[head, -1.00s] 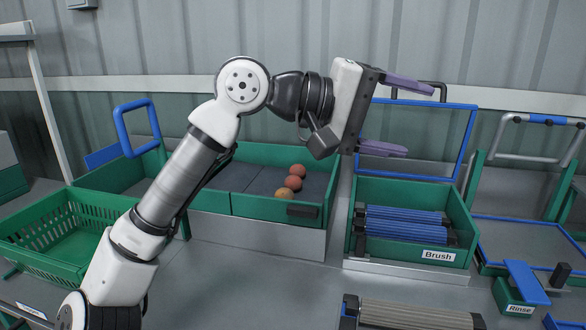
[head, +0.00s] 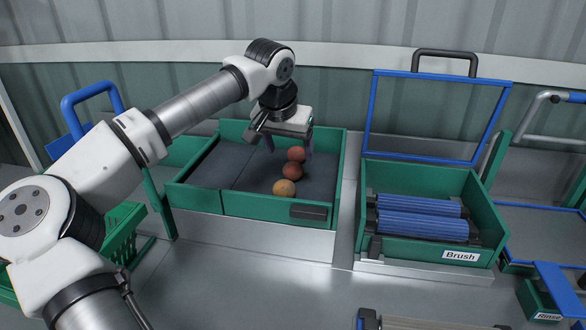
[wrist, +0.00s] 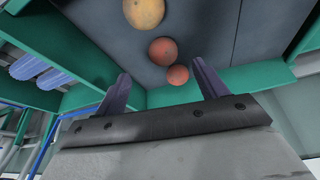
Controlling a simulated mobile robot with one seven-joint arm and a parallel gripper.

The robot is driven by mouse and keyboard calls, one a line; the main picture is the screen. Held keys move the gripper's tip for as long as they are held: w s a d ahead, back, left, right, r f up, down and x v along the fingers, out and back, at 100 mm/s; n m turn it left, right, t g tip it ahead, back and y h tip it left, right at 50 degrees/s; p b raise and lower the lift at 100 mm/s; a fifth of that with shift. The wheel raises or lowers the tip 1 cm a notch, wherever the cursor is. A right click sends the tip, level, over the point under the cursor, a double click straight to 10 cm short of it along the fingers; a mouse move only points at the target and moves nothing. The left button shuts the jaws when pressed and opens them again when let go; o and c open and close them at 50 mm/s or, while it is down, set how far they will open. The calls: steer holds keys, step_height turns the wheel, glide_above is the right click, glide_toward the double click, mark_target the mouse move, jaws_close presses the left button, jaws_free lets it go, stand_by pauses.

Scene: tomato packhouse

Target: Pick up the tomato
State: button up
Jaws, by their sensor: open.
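Three tomatoes lie in a row on the dark floor of a green-walled tray (head: 268,212). The nearest tomato (head: 284,188) is orange-yellow, the middle tomato (head: 292,171) is red, and the far tomato (head: 296,154) is red. In the wrist view the orange-yellow tomato (wrist: 143,12) is at the top, with the middle tomato (wrist: 163,51) and the far tomato (wrist: 177,75) below it. My gripper (head: 288,148) points down over the back of the tray, open and empty. In the wrist view its purple fingers (wrist: 160,85) stand apart, with the far tomato showing between their tips.
A green brush box (head: 415,243) with blue rollers stands to the right, with a blue-framed lid (head: 440,156) raised behind it. A green basket (head: 122,240) is at the left. A rinse station (head: 540,295) is at the far right.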

mark_target(292, 165)
steer(key=p+x, duration=0.1)
steer(key=x, duration=0.3)
steer(key=p+x, duration=0.1)
steer(key=x, duration=0.3)
steer(key=shift+w+a, duration=0.2)
steer(key=c, duration=0.8)
